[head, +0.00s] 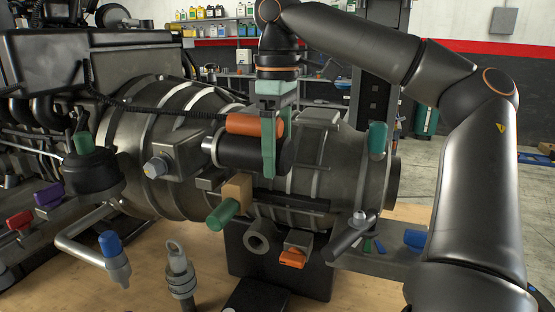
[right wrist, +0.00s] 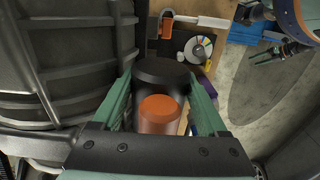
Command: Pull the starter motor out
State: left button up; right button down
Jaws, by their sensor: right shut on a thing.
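The starter motor (head: 238,152) is a black cylinder with an orange cylinder on top and a silver nose pointing left. It lies level along the near side of the grey engine housing (head: 190,105). A short piece of the silver nose shows beside the housing bracket; I cannot tell whether it is still seated. My right gripper (head: 272,145) comes from above, with teal fingers on either side of the motor's right part, shut on it. In the right wrist view the motor (right wrist: 160,72) sits between both fingers.
A tan block with a green handle (head: 221,214) is just below the motor. A blue-capped fitting (head: 111,246), a ring bolt (head: 178,262) and an orange clip (head: 292,258) are near the wooden table's (head: 215,285) front. Free space lies above the engine.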

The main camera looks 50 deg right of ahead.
aim_at(277, 119)
jog(key=shift+r, duration=2.75)
